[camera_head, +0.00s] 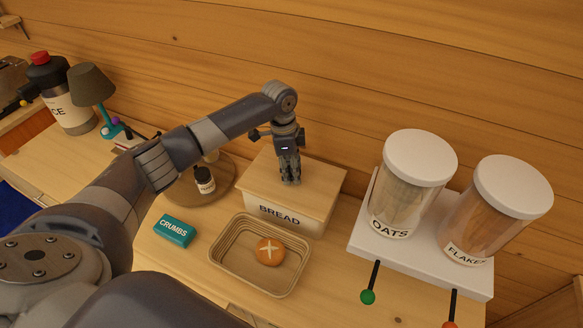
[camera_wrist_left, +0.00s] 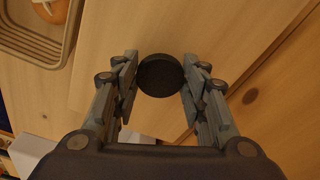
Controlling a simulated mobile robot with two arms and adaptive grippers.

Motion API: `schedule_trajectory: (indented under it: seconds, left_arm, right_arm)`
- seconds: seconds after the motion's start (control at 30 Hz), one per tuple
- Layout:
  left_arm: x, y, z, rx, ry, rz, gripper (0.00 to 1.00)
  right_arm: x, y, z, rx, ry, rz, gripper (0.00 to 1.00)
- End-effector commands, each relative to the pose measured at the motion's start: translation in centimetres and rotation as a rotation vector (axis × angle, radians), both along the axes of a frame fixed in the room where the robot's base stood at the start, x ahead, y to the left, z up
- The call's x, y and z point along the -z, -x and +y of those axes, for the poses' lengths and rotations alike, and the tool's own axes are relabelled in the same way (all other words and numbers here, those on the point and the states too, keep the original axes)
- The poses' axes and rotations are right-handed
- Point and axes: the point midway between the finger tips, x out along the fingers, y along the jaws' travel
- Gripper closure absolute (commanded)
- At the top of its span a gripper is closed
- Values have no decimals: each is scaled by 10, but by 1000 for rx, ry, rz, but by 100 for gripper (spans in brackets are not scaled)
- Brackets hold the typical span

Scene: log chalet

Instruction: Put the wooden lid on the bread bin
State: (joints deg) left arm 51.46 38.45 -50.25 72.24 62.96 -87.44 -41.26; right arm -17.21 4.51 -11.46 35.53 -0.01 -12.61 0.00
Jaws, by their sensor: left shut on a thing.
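The cream bread bin (camera_head: 298,223), labelled BREAD, stands on the wooden counter against the log wall. The pale wooden lid (camera_head: 262,187) lies over the bin's top, roughly in line with its walls. I cannot tell whether it touches the rim all round. My left gripper (camera_head: 290,181) points down at the middle of the lid. It is shut on the lid's dark round knob (camera_wrist_left: 160,78), which shows between the fingers in the left wrist view; the lid (camera_wrist_left: 205,30) spreads out beneath. In the head view the fingers hide the knob. My right gripper is not in view.
A wicker basket (camera_head: 227,268) with a bread roll (camera_head: 270,251) stands in front of the bin. A teal CRUMBS box (camera_head: 174,231) and a round tray (camera_head: 217,188) with a small bottle (camera_head: 205,181) are left. A white stand (camera_head: 425,256) with OATS and FLAKES jars is right.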

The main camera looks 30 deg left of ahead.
Motion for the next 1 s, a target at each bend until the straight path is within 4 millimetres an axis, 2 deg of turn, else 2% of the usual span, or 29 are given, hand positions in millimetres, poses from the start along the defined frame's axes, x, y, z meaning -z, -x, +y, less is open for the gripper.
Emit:
schedule_trajectory:
  seconds: [0.03,0.1,0.43,0.57,0.67,1.0]
  left_arm:
    - [-2,-1,0,0,1,-3,53]
    - [-1,-1,0,0,1,-3,38]
    - [1,1,0,0,-1,2,37]
    - [-8,0,1,0,-1,0,37]
    - [-24,0,3,1,0,-3,37]
    - [-94,4,10,0,1,-5,37]
  right_arm:
    - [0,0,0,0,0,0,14]
    - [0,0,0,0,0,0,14]
    - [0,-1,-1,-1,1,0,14]
    - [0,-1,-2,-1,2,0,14]
    - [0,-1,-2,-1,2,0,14]
    - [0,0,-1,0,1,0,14]
